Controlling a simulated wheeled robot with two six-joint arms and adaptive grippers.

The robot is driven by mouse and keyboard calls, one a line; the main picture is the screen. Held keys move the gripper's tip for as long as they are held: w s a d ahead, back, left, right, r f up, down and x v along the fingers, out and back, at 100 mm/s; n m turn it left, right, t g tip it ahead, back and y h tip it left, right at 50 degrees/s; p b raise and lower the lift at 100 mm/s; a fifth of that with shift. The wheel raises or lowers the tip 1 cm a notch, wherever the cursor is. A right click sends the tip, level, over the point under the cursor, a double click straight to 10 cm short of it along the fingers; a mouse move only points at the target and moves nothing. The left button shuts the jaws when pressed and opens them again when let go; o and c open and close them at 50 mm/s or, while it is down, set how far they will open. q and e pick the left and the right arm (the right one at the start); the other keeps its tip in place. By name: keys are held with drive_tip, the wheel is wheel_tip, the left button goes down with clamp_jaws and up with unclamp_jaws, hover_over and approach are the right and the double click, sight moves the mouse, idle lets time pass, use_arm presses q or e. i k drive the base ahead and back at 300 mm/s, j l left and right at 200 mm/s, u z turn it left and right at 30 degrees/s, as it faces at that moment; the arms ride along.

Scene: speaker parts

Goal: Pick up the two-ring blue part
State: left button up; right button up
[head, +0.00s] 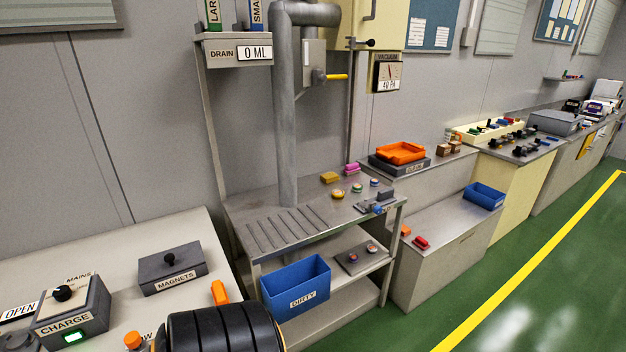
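No part in the head view can be clearly made out as the two-ring blue part. A small round blue-and-white piece (374,182) lies near the back right of the metal bench (262,208). A small blue piece (386,196) is at the bench's right end, by a dark grey fixture (368,206). Both are too small to count rings on. Neither of my grippers shows in the view.
A yellow block (330,177), a pink block (351,168) and small round pieces (338,194) share the bench. A blue DIRTY bin (283,296) sits below. An orange tray (400,152) and blue tray (484,196) stand right. Green floor (430,300) is clear.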

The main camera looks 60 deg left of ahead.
sight(374, 183)
drive_tip(key=u, duration=1.75)
drive_tip(key=i+l+u, duration=0.2)
drive_tip(key=u, duration=0.25)
drive_tip(key=i+l+u, duration=0.15)
drive_tip(key=l+u, duration=0.15)
drive_tip(key=u, duration=0.15)
drive_tip(key=i+l+u, duration=0.1)
drive_tip(key=l+u, duration=0.35)
drive_tip(key=i+l+u, duration=0.25)
drive_tip(key=l, duration=1.4)
drive_tip(key=l+u, duration=0.25)
drive_tip(key=l, duration=1.4)
